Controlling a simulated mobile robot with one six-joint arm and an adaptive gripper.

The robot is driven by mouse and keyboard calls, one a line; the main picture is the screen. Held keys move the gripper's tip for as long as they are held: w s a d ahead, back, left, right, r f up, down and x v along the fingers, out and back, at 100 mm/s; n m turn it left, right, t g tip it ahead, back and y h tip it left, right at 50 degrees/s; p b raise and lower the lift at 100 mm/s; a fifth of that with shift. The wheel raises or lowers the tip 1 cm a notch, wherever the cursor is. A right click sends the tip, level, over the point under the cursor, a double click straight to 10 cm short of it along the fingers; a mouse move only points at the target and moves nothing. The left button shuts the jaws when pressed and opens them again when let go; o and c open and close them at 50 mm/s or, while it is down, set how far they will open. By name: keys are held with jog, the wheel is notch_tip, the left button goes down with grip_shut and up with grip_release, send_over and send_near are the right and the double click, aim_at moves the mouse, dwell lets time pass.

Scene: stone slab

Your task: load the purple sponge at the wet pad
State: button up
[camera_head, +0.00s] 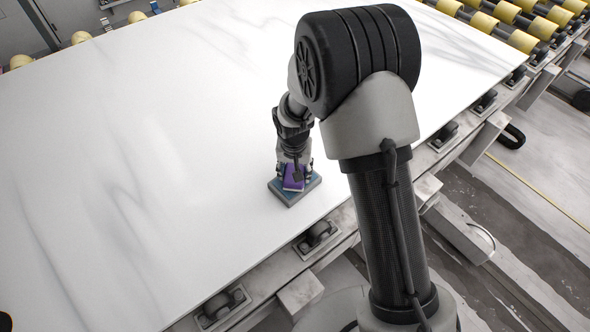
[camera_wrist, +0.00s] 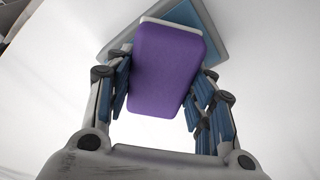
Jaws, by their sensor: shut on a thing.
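The purple sponge (camera_head: 293,178) is held between the two fingers of my gripper (camera_head: 294,172), over the wet pad. In the wrist view the purple sponge (camera_wrist: 165,72) sits between the blue finger pads of my gripper (camera_wrist: 160,95), slightly tilted in the picture. The wet pad (camera_head: 311,184) is a blue-topped, grey-edged block on the white slab. In the wrist view the wet pad (camera_wrist: 207,35) shows behind the sponge. I cannot tell whether the sponge touches the pad, as its far end hides the contact.
The white veined stone slab (camera_head: 130,150) is broad and mostly clear to the left. Its near edge runs close to the pad, above a roller frame (camera_head: 318,236). Yellow rollers (camera_head: 484,20) stand at the back right. The floor lies right of the frame.

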jog(key=shift+f+b, duration=0.55)
jog(key=shift+f, duration=0.05)
dwell(1.6)
jog(key=shift+r+p, duration=2.25)
jog(key=shift+r, duration=1.3)
